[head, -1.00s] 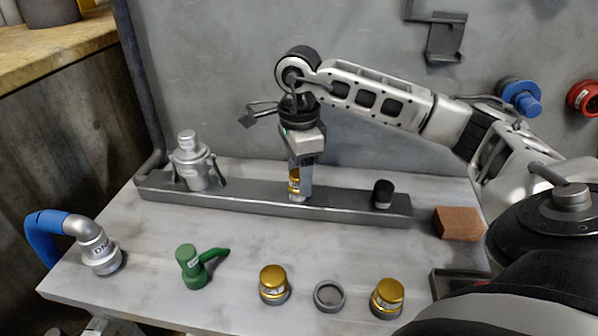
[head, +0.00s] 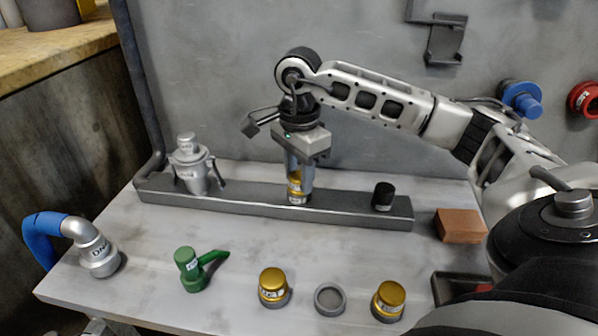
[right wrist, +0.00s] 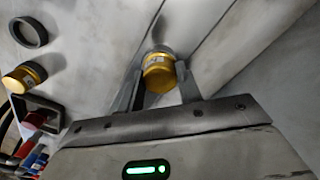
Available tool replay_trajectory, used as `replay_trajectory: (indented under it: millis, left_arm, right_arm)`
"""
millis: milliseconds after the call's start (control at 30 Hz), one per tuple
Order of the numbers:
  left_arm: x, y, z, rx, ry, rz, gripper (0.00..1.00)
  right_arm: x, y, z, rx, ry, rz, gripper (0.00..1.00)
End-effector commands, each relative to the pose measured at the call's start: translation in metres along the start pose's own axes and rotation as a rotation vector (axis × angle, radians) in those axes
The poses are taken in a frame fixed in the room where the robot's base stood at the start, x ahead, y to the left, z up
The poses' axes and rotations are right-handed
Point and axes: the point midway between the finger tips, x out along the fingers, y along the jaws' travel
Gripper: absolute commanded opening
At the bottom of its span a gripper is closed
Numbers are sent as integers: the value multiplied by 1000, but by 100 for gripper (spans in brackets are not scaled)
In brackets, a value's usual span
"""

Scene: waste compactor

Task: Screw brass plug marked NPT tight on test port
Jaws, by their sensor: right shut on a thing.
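My right gripper (head: 299,182) points down over the grey manifold bar (head: 240,200) and is shut on a brass plug (head: 296,190) at the middle of the bar. In the right wrist view the brass plug (right wrist: 158,72) sits between the two fingertips (right wrist: 160,85). The port under the plug is hidden, and the plug's marking cannot be read. Two more brass plugs stand on the bench front, one left (head: 273,286) and one right (head: 389,299) of a grey ring (head: 329,298). My left gripper is not in view.
A silver coupling (head: 193,165) and a black cap (head: 383,195) stand on the bar. A green valve (head: 195,268), a silver elbow with blue hose (head: 97,252), a brown block (head: 460,225) and a dark tray (head: 447,287) surround clear bench space.

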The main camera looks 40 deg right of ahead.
Motion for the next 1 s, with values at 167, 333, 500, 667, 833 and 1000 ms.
replay_trajectory:
  millis: [167,333,500,667,833,1000]
  left_arm:
    - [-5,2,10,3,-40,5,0]
    - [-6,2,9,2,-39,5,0]
    - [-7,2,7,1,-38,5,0]
    - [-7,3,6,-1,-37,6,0]
    - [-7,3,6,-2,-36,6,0]
    - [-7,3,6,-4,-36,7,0]
  right_arm:
    - [-1,0,0,260,0,1,7]
    - [0,0,0,374,0,0,7]
    - [0,0,0,500,0,0,7]
    - [0,0,0,507,0,0,7]
    - [0,0,0,505,0,1,60]
    - [0,0,0,504,0,1,56]
